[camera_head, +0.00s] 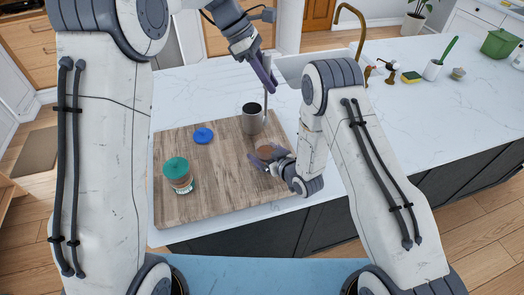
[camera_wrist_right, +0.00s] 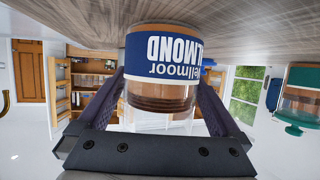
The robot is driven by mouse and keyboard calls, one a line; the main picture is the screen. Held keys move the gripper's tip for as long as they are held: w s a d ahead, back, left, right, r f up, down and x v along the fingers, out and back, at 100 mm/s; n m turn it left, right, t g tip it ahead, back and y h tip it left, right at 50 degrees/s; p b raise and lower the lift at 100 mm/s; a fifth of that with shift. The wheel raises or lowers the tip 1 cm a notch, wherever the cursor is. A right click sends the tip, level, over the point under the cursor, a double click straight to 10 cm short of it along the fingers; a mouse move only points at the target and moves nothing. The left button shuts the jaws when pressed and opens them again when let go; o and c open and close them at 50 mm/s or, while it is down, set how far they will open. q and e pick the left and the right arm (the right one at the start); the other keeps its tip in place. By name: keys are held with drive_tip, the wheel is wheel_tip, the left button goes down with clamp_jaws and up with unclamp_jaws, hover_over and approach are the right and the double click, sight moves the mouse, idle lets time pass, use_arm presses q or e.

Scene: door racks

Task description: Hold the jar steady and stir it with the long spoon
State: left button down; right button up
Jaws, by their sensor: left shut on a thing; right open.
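The open jar (camera_head: 266,152) with brown contents stands on the wooden board. In the right wrist view the jar (camera_wrist_right: 160,95) appears upside down, with a blue almond label. My right gripper (camera_head: 273,163) is open, its fingers on either side of the jar; the wrist view does not clearly show contact. My left gripper (camera_head: 265,72) is shut on the long spoon (camera_head: 266,105), which hangs nearly upright behind the jar.
The wooden board (camera_head: 215,205) lies on a white counter. A blue lid (camera_head: 203,135) lies on it, and a green-lidded jar (camera_head: 178,175) stands at its left. A sink with a brass tap (camera_head: 355,25) is behind.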

drive_tip(key=shift+x, duration=0.8)
drive_tip(key=c, duration=1.5)
drive_tip(key=shift+o, duration=0.2)
use_arm(q)
wheel_tip(320, 180, down, 18)
drive_tip(key=m, duration=0.1)
drive_tip(key=shift+d+g, duration=0.15)
drive_tip(key=shift+g, duration=0.25)
